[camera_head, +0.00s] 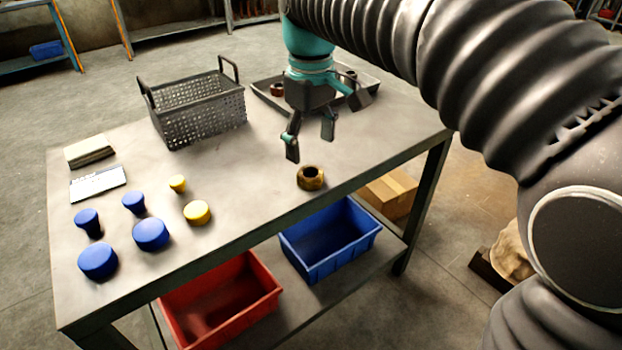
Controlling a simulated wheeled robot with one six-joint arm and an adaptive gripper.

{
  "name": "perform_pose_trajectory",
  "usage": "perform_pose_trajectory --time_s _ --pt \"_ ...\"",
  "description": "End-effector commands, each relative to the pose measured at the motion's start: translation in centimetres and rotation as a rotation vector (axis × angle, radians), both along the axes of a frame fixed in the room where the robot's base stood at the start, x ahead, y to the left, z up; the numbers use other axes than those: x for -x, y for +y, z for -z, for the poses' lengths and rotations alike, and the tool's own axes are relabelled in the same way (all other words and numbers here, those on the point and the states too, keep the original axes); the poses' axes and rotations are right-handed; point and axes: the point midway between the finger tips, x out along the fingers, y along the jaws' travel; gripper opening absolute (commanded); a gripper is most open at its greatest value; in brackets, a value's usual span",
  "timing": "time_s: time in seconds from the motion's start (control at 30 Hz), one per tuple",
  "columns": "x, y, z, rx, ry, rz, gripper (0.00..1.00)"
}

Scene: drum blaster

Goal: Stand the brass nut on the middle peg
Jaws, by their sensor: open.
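A brass nut (311,177) lies on the grey table (250,190) near its front edge, its dark hole facing up. My gripper (310,140) is open and empty above the table, its fingers pointing down. In the picture its fingertips are just above and behind the nut, apart from it. A dark shallow tray (265,97) stands behind my gripper, with a small brown piece (277,90) at its left. My gripper and wrist hide much of the tray. I cannot make out a middle peg.
A perforated basket (200,110) stands at the back left. Several blue caps and plugs (151,234) and yellow ones (197,212) stand at the left, near a card (97,184) and a folded cloth (89,150). Red (220,300) and blue bins (330,240) sit below.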

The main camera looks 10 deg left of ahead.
Motion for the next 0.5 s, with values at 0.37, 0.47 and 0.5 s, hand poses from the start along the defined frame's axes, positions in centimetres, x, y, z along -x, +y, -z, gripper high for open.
perform_pose_trajectory --time_s 0.37,0.47,0.5 --pt "-0.2 0.1 3.2 0.000 0.001 0.001 0.77" --pt "-0.4 0.2 4.7 0.001 0.002 0.001 0.77" --pt "-0.4 0.2 5.3 0.001 0.002 0.001 0.77"
